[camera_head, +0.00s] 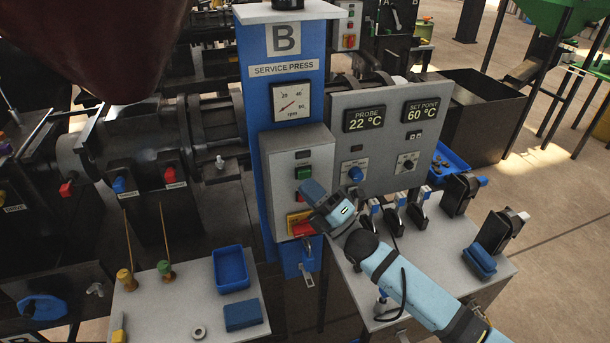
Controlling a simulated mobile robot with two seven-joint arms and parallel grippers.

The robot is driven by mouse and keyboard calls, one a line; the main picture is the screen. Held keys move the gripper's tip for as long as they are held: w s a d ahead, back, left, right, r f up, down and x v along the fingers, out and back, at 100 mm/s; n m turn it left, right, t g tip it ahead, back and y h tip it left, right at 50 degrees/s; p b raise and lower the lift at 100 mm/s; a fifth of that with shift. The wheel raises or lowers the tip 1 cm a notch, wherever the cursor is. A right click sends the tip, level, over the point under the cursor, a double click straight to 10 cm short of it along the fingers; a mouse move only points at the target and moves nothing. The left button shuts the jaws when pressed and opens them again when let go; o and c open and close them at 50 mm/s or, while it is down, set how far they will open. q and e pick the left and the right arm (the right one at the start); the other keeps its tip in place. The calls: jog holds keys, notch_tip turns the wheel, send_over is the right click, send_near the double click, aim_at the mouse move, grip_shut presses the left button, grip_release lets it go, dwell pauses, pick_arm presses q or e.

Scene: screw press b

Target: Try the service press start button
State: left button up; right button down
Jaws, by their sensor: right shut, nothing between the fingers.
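The service press B has a blue column (286,105) with a "SERVICE PRESS" label and a grey control box (318,158). On the box a green button (303,172) sits above a red control on a yellow plate (299,224). My right arm comes in from the lower right, and my right gripper (312,194) is at the box's lower front, just below the green button. It is shut and empty. The hand hides part of the box, and I cannot tell whether the fingertips touch it. My left gripper is not in view.
A grey panel (376,135) reads probe 22 °C and set point 60 °C. Below it, a bench (352,292) carries several black-and-blue devices. A left bench (180,310) holds a blue tray (231,269) and a blue block (242,314). A large dark red shape (105,40) blocks the top left.

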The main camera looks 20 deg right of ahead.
jog(key=shift+w, duration=0.1)
dwell(0.7)
jog(key=shift+w, duration=0.35)
jog(key=shift+w+b, duration=0.45)
dwell(0.6)
jog(key=shift+s, duration=0.1)
jog(key=shift+s+p, duration=0.3)
jog(key=shift+s, duration=0.5)
jog(key=s+p, duration=0.1)
jog(key=s, duration=0.4)
jog(key=shift+d+p, duration=0.1)
jog(key=shift+p, duration=0.2)
